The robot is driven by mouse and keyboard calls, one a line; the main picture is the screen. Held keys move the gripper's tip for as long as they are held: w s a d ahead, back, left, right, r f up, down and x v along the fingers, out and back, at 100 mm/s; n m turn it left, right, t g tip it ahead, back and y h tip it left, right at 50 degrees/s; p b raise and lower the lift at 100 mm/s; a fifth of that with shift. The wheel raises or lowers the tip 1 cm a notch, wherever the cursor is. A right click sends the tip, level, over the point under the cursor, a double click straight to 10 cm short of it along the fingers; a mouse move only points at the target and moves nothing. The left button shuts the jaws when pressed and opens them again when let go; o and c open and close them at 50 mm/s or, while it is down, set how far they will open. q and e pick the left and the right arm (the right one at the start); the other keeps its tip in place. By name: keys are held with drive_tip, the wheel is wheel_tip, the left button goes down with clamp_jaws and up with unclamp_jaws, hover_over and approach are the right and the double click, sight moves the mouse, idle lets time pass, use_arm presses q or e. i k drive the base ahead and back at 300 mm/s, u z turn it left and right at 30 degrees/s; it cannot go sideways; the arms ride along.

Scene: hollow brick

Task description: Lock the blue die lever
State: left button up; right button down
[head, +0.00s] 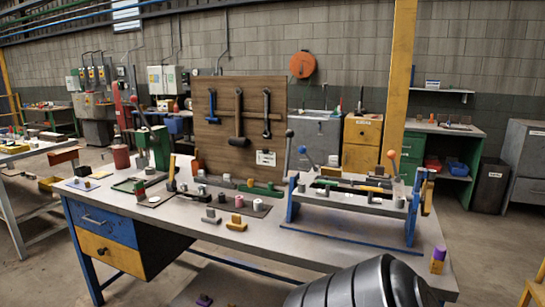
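A lever with a blue knob (302,150) stands tilted on a fixture with a grey top and blue legs (291,205), at the right half of the workbench (225,238). Its rod slants from the knob down to the right; its base is too small to make out. An orange-knobbed lever (391,155) stands at the fixture's right end. Whether the blue lever is locked cannot be told. Neither of my grippers is in view.
Small blocks and cylinders, including a yellow-based one (236,222), lie on the bench left of the fixture. A green press (160,147) stands at the back left. A purple-topped yellow piece (438,259) stands near the right edge. A tool board (225,100) rises behind.

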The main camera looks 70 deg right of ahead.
sight(302, 149)
drive_tip(key=z, duration=0.35)
drive_tip(key=i, duration=1.5)
drive_tip(key=z, duration=1.65)
drive_tip(key=i, duration=0.6)
drive_tip(key=z, duration=0.7)
